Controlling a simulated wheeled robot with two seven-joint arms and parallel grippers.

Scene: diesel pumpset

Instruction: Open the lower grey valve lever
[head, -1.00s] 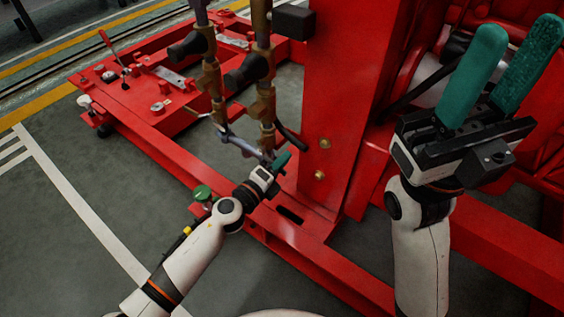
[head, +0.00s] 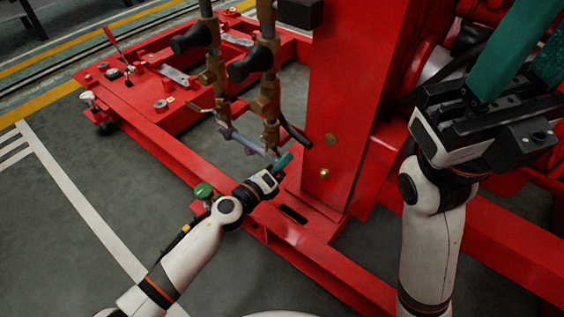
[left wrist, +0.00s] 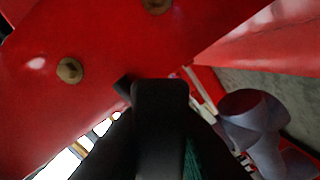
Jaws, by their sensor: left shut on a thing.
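Two upright pipes with brass valves (head: 268,105) stand left of the red column. The lower valve lever (head: 295,130) looks dark in the head view and slants down to the right from the right-hand pipe. My left gripper (head: 285,161), with teal fingers, is at the lower end of these pipes, beside the red column. It is shut on a dark bar (left wrist: 160,115) that fills the middle of the left wrist view and appears to be the lever's handle. The fingers hide much of the grip. My right gripper (head: 532,65) is open and empty at the upper right, its teal fingers apart.
The red column (head: 345,90) with brass bolts stands close to the left gripper. The red base frame (head: 180,155) runs below it. A green-topped part (head: 203,191) is by the left forearm. Grey floor (head: 60,240) at the left is clear.

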